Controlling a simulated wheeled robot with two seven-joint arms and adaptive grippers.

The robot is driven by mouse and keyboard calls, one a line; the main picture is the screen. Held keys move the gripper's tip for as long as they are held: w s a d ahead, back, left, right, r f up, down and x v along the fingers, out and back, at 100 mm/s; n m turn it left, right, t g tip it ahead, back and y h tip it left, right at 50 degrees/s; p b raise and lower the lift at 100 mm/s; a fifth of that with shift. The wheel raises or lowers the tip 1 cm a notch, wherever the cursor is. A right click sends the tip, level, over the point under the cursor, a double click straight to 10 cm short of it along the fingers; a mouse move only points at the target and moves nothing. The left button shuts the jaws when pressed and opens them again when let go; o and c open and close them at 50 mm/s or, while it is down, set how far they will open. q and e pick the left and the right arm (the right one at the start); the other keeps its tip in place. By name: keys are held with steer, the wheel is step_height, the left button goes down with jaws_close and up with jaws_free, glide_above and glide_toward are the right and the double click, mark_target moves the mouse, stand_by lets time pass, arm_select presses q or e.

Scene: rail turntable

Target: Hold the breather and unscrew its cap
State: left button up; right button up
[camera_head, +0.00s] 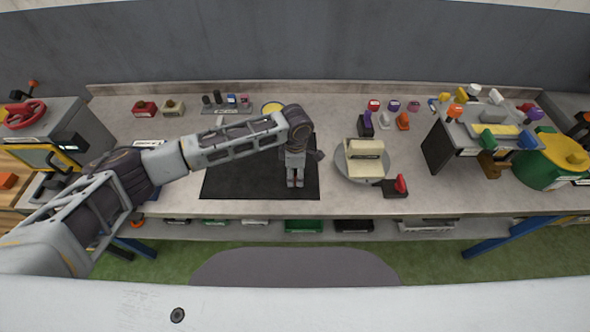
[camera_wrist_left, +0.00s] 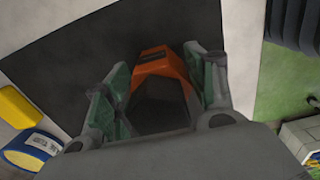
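My left gripper (camera_head: 295,184) points down over the black mat (camera_head: 232,178), near its right side. In the left wrist view an orange and dark piece (camera_wrist_left: 153,60) lies between the two green-padded fingers of this gripper (camera_wrist_left: 158,62). It may be the breather; its cap cannot be made out. The fingers are apart, one on each side of it and close to it; whether they press on it is unclear. In the head view the gripper hides most of this piece. My right gripper is in neither view.
A round turntable (camera_head: 348,172) with a cream block (camera_head: 366,158) stands right of the mat. A red-topped dark piece (camera_head: 396,187) lies at its front. Several coloured pieces stand behind it. A yellow-topped can (camera_head: 271,107) is behind the mat. The mat's left part is clear.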

arm_select(q)
steer(key=shift+o, duration=0.9)
steer(key=shift+r, duration=0.1)
steer(key=shift+r, duration=5.9)
